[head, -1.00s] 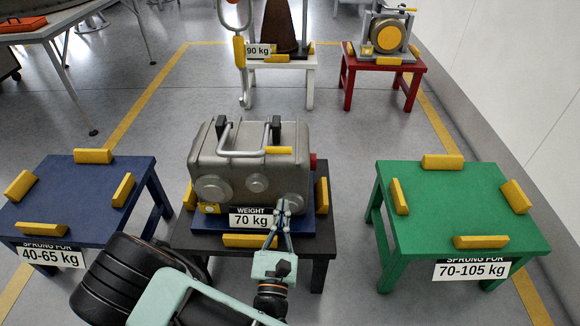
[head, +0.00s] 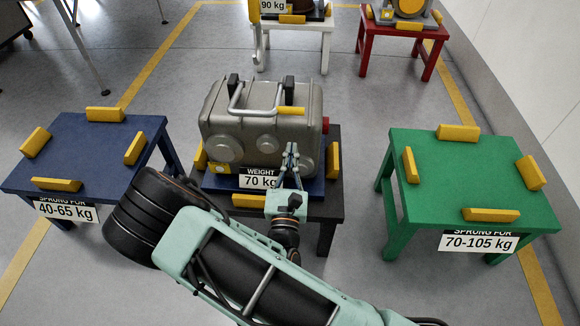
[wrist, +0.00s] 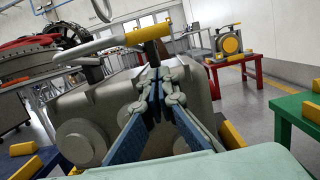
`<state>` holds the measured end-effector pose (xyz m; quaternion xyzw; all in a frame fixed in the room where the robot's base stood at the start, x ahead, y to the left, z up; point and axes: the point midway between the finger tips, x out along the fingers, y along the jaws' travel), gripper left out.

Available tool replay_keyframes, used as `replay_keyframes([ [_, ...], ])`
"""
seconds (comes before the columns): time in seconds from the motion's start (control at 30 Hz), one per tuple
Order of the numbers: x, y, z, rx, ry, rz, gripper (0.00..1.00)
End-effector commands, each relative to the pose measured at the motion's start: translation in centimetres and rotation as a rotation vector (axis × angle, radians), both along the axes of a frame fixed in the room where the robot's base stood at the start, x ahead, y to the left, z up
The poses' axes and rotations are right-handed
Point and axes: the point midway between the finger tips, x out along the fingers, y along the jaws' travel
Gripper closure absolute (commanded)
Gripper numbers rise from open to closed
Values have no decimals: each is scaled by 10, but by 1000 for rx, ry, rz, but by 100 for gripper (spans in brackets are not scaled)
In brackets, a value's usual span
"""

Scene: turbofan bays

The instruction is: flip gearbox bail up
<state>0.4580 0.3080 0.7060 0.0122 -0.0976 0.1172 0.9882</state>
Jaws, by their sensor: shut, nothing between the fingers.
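The grey gearbox (head: 222,128) sits on a blue board on a dark stand, above a "WEIGHT 70 kg" label. Its bail (head: 236,110), a bent metal bar with a yellow grip (head: 291,110), is hinged at two black brackets on top. The bail lies folded down toward the gearbox's near upper edge. My gripper (head: 291,148) is shut and empty in front of the gearbox's right front face, below the yellow grip. In the wrist view my fingertips (wrist: 155,78) show below the yellow grip (wrist: 148,34), apart from it. Part of the gearbox front is hidden behind the fingers.
A blue table (head: 80,150) marked 40-65 kg stands left, a green table (head: 450,180) marked 70-105 kg stands right. Both carry yellow blocks. A white stand (head: 300,40) and a red stand (head: 405,37) stand behind. Floor between the stands is clear.

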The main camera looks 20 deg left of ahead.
Motion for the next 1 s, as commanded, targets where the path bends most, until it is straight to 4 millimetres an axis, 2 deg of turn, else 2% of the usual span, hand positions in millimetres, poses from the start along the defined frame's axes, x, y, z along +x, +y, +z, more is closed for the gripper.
replay_keyframes([
  [0.13, 31, 7, 5, 1, -2, -2, 100],
  [0.3, 44, 11, 27, 3, -1, -1, 100],
  [0.5, 51, 12, 38, -1, 0, 0, 100],
  [1.0, 52, 14, 41, -2, 5, 0, 100],
])
